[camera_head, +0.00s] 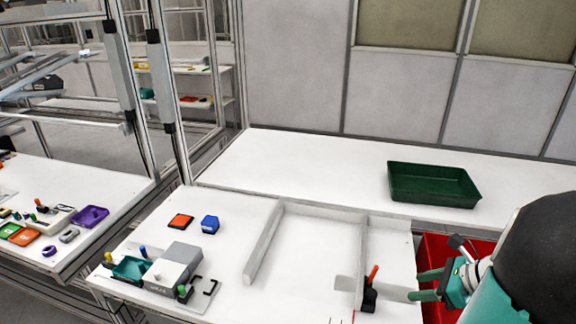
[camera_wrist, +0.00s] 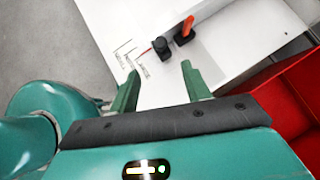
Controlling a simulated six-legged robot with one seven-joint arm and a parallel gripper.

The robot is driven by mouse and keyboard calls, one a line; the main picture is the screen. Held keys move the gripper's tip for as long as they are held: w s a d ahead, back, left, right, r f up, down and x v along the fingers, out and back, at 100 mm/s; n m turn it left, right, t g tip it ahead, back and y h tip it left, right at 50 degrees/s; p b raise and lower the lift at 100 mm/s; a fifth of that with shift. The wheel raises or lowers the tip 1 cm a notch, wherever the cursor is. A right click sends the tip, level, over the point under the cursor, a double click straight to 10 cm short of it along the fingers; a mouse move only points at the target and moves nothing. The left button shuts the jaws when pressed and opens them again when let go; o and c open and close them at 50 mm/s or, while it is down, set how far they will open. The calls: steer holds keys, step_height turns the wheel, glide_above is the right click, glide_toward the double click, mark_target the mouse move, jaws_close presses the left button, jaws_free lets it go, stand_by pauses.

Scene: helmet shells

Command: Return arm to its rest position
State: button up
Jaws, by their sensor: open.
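My gripper (camera_head: 428,284) is at the right of the head view, with teal fingers pointing left over the edge of the white table (camera_head: 310,245). In the wrist view my gripper (camera_wrist: 158,82) has its two green fingers apart with nothing between them. A black block with an orange-red handle (camera_head: 370,288) stands on the table just left of the fingertips, apart from them. It also shows in the wrist view (camera_wrist: 184,32), beyond the fingers, next to a second dark piece with a red tip (camera_wrist: 158,47).
A red bin (camera_head: 436,250) lies under my gripper, beside the table edge. A dark green tray (camera_head: 432,184) sits on the back counter. A grey device (camera_head: 175,265), an orange piece (camera_head: 181,221) and a blue piece (camera_head: 210,224) are at the left. Low white rails (camera_head: 262,245) cross the table.

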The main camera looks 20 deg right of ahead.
steer(key=a+r+n+h, duration=0.1)
steer(key=a+r+n, duration=0.3)
steer(key=a+n, duration=0.5)
steer(key=a+r+n+g+h, duration=0.1)
steer(key=a+r+n, duration=0.3)
steer(key=a+n, duration=0.6)
steer(key=a+r+n+g+h, duration=0.1)
steer(key=a+r+n+h, duration=0.2)
steer(key=a+n, duration=0.7)
steer(key=shift+v, duration=0.85)
